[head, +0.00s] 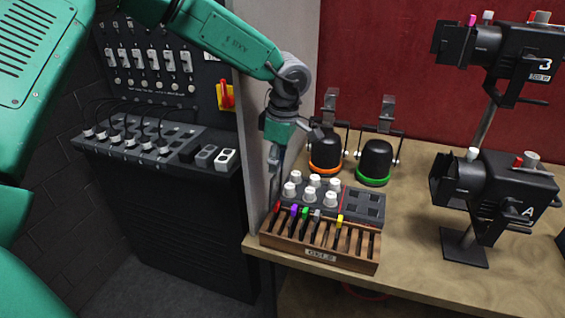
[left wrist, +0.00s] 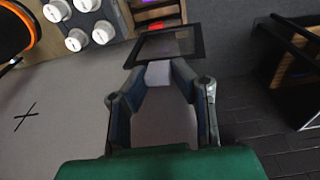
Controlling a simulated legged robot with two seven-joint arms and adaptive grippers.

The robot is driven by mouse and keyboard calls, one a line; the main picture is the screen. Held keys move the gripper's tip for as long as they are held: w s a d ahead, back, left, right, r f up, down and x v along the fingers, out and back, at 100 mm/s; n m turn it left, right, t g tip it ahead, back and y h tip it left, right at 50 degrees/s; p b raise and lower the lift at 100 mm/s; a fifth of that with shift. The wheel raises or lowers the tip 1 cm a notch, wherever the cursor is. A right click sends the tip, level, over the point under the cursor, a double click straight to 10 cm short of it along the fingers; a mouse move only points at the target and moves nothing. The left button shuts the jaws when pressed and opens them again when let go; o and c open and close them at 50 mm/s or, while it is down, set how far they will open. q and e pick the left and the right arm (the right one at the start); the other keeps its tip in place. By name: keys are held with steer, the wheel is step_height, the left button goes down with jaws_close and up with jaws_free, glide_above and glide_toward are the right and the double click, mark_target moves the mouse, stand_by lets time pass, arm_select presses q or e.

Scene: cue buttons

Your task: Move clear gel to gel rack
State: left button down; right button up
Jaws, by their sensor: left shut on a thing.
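The clear gel (left wrist: 197,44) is a dark square frame with a see-through pane and a pale tab, seen in the left wrist view. My left gripper (left wrist: 158,75) is shut on its tab. In the head view my left gripper (head: 275,165) points down at the left of the bench, above and behind the rack's left end. The wooden gel rack (head: 365,265) stands at the front edge with several slots. Red, purple, green, grey and yellow tabs stick up from it; several right-hand slots look empty. My right gripper is not in view.
A control box with white knobs (head: 330,199) sits just behind the rack. Lamps with an orange ring (head: 326,155) and a green ring (head: 374,162) stand farther back. Spotlights A (head: 500,190) and 3 (head: 510,55) are at right. A grey wall edge (head: 252,130) rises at left.

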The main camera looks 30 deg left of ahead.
arm_select(q)
steer(key=shift+s+a+r+p, duration=0.2)
steer(key=shift+s+r+p, duration=0.3)
steer(key=shift+r, duration=0.2)
steer(key=shift+s+f, duration=0.15)
steer(key=shift+w+d+f+b, duration=0.15)
steer(key=shift+w+d+b, duration=0.25)
steer(key=shift+d, duration=0.15)
steer(key=shift+s+d, duration=0.1)
steer(key=shift+d, duration=0.05)
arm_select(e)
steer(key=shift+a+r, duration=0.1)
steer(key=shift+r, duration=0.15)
